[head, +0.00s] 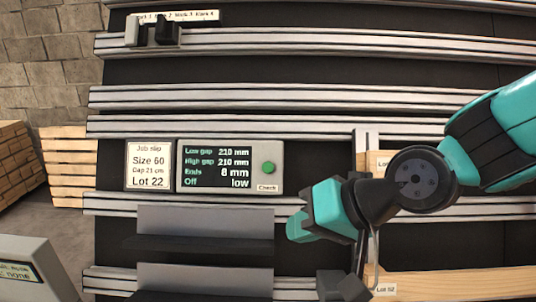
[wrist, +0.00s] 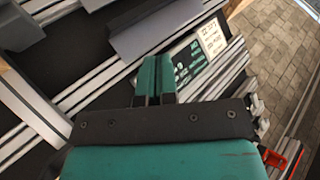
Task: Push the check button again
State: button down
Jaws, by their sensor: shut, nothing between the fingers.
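The check button (head: 268,168) is a round green button on the right side of a grey panel (head: 232,188), above a "Check" label. The panel's dark screen (head: 217,166) reads low gap 210 mm, high gap 210 mm, ends about 8 mm (the digit is blurred), off low. My gripper (head: 298,228) is shut and empty, below and right of the button in the head view and apart from it in the picture. In the wrist view my teal fingers (wrist: 155,78) are together and partly cover the panel (wrist: 184,62); the button is not visible there.
A job slip (head: 149,166) reading Size 60, Lot 22 is left of the panel. Metal rails (head: 230,97) cross the dark gantry. Grey plates (head: 205,221) stand below the panel. Wooden boards (head: 455,285) lie at right near my arm. A wooden pallet (head: 69,170) stands left.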

aim_at(268, 167)
jog(key=w+a+r+m+t+y+p, duration=0.1)
jog(key=w+a+r+m+t+p, duration=0.1)
jog(key=w+m+t, duration=0.2)
jog(key=w+a+r+m+t+y+p, duration=0.1)
jog(key=w+a+m+t+p, duration=0.1)
jog(key=w+a+m+t, duration=0.1)
jog(key=w+m+t, duration=0.1)
jog(key=w+m, duration=0.1)
jog(key=w, duration=0.1)
jog(key=shift+w+a+r, duration=0.15)
jog(key=shift+r, duration=0.2)
jog(key=shift+f, duration=0.1)
jog(key=w+f+b, duration=0.3)
jog(key=w+f, duration=0.1)
jog(key=w, duration=0.3)
jog(key=shift+w+b, duration=0.4)
dwell(1.3)
jog(key=shift+w+f, duration=0.2)
jog(key=shift+w, duration=0.15)
